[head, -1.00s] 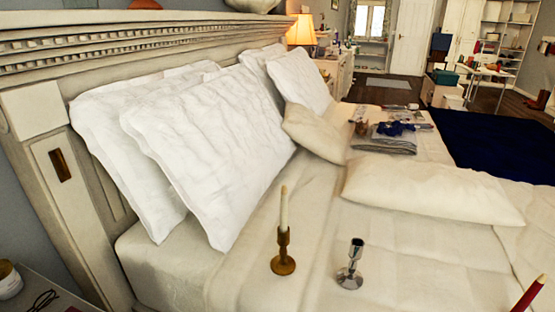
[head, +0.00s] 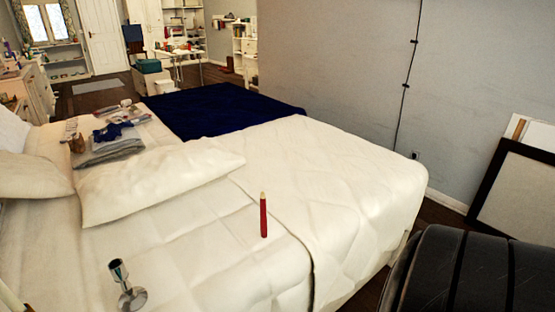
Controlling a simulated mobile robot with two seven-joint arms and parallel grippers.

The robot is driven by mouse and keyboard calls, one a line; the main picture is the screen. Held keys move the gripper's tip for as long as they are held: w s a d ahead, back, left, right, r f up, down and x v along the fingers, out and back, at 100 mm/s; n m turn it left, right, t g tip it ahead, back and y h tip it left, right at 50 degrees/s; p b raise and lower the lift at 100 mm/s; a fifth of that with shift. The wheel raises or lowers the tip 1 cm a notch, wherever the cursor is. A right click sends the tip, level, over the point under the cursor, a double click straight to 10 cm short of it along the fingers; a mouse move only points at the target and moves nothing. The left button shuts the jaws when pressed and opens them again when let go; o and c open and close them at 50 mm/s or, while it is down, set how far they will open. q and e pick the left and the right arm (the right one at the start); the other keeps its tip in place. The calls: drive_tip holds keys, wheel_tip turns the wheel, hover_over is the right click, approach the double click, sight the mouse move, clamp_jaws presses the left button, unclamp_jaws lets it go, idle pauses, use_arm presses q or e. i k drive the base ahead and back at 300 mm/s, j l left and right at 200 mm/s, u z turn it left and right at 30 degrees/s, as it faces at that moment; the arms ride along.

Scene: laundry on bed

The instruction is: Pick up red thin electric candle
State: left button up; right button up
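Neither of my grippers is in view.
A silver candle holder (head: 127,287) stands empty on the bed at the lower left. A white pillow (head: 155,180) lies behind it, with folded grey cloth (head: 110,152) beyond. A dark blue blanket (head: 220,108) covers the far end. The bedding around the red candle is clear.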

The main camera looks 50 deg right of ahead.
sight(262, 202)
drive_tip(key=z, duration=1.5)
drive_tip(key=i+l, duration=0.1)
drive_tip(key=l, duration=0.25)
drive_tip(key=k+z, duration=0.05)
